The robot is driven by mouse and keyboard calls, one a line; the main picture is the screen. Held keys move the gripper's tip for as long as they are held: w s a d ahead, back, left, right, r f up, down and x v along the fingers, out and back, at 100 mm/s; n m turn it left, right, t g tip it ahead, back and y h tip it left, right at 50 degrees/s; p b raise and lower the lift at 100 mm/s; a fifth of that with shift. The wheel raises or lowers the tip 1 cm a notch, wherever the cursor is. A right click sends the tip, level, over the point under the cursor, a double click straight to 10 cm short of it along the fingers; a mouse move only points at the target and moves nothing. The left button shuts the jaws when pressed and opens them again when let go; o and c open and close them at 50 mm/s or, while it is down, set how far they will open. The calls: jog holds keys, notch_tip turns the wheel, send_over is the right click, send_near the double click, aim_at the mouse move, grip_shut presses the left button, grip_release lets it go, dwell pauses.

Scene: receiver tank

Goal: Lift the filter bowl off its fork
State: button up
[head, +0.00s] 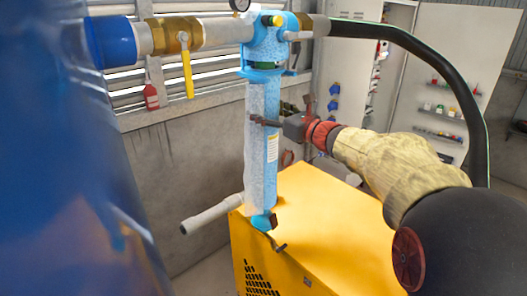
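The filter bowl (262,150) is a tall, speckled light-blue cylinder with a pale label. It stands upright under the blue filter head (268,42). A blue collar (258,74) surrounds its top; I cannot tell whether this collar is the fork. A small blue fitting (263,221) is at the bowl's bottom, near the yellow cabinet. My gripper (268,122) comes from the right at the bowl's upper middle. One dark finger crosses in front of the bowl. The other finger's tip is not clearly visible, so I cannot tell whether they close on the bowl.
A yellow cabinet (320,225) stands below and right of the bowl. A pale pipe stub (210,214) sticks out left. A large blue tank (70,180) fills the left. A yellow valve lever (187,75) hangs from the upper pipe. A black hose (440,68) arches over my arm.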

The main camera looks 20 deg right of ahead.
aim_at(275, 110)
jog(key=shift+r, duration=0.65)
jog(key=shift+s, duration=0.2)
jog(key=shift+s+d, duration=0.15)
jog(key=shift+s, duration=0.25)
jog(key=shift+v, duration=1.5)
jog(key=shift+s+d+b, duration=0.15)
jog(key=shift+s+b, duration=0.05)
jog(key=shift+b, duration=0.1)
jog(key=shift+v, duration=2.25)
jog(key=shift+s+r, duration=0.1)
jog(key=shift+s, duration=0.1)
jog(key=v, duration=0.6)
jog(key=shift+s, duration=0.25)
jog(key=shift+d+b, duration=0.1)
jog(key=shift+b, duration=0.2)
